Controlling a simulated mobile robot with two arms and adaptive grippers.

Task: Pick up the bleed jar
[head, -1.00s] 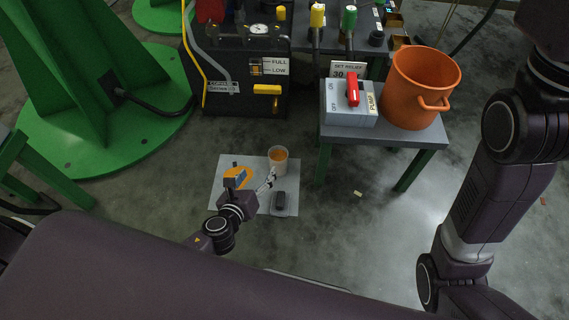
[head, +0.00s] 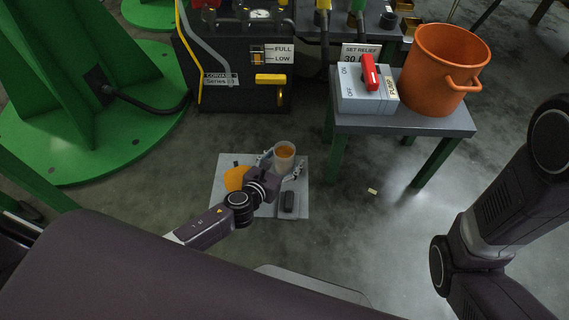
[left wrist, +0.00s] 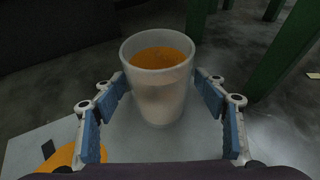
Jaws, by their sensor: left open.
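The bleed jar (head: 284,155) is a whitish translucent cup with orange fluid inside. It stands upright near the back edge of a light mat on the floor. My left gripper (head: 282,165) is open, with its fingers spread to either side of the jar. In the left wrist view the jar (left wrist: 161,88) stands just ahead of and between the blue finger pads of the gripper (left wrist: 160,100). A gap shows between each pad and the jar. My right gripper is out of view; only part of my right arm shows.
The mat (head: 300,208) also holds an orange item (head: 234,178) and a dark block (head: 288,201). A small table (head: 436,122) with a pump switch box (head: 366,92) and an orange bucket (head: 441,72) stands to the right. A dark tank unit (head: 228,95) stands behind.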

